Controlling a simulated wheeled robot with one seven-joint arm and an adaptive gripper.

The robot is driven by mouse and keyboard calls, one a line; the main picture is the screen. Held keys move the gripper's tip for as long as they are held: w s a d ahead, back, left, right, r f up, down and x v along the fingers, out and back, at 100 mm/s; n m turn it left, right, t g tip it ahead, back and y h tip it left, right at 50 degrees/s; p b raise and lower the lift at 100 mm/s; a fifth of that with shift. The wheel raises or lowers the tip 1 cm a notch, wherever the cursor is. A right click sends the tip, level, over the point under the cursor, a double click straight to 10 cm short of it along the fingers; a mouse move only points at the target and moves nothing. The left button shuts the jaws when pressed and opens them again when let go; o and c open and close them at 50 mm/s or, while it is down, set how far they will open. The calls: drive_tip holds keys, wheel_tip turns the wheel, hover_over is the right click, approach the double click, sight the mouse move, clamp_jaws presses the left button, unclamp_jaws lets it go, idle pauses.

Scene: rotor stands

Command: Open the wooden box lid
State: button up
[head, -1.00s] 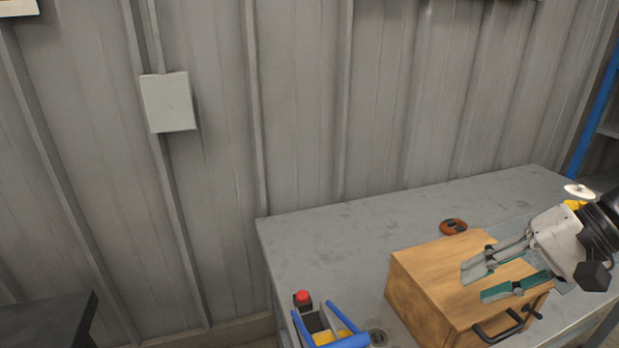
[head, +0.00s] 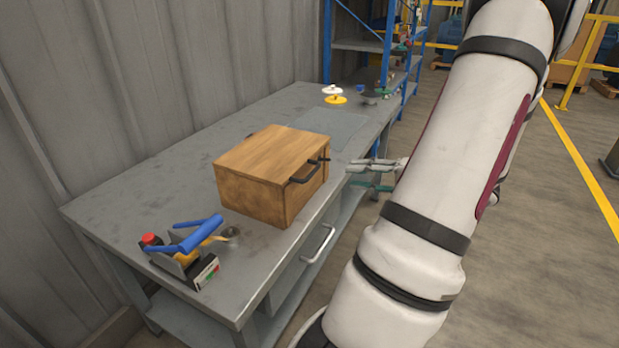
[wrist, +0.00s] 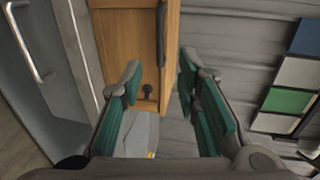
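The wooden box (head: 250,182) stands on the grey workbench in the head view, with its lid (head: 272,149) shut. A dark handle (head: 304,172) sits on its right-hand face, near the lid's edge. My gripper (head: 369,174) is to the right of the box, apart from it, partly hidden behind my arm. In the wrist view my gripper (wrist: 160,88) has its green-padded fingers spread with nothing between the pads. The box (wrist: 127,45) shows beyond the fingertips there, with the dark handle (wrist: 161,35) and a small dark knob (wrist: 148,91).
The workbench (head: 130,155) carries a blue-handled tool (head: 197,233) at the front left and white and yellow discs (head: 334,97) at the far end. A drawer handle (head: 318,244) projects from the bench front. Blue shelving (head: 358,45) stands behind.

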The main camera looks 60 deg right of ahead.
sight(315, 172)
drive_tip(key=b+x, duration=0.1)
drive_tip(key=x, duration=1.1)
drive_tip(key=shift+w+a, duration=0.1)
drive_tip(key=shift+w, duration=0.05)
clamp_jaws()
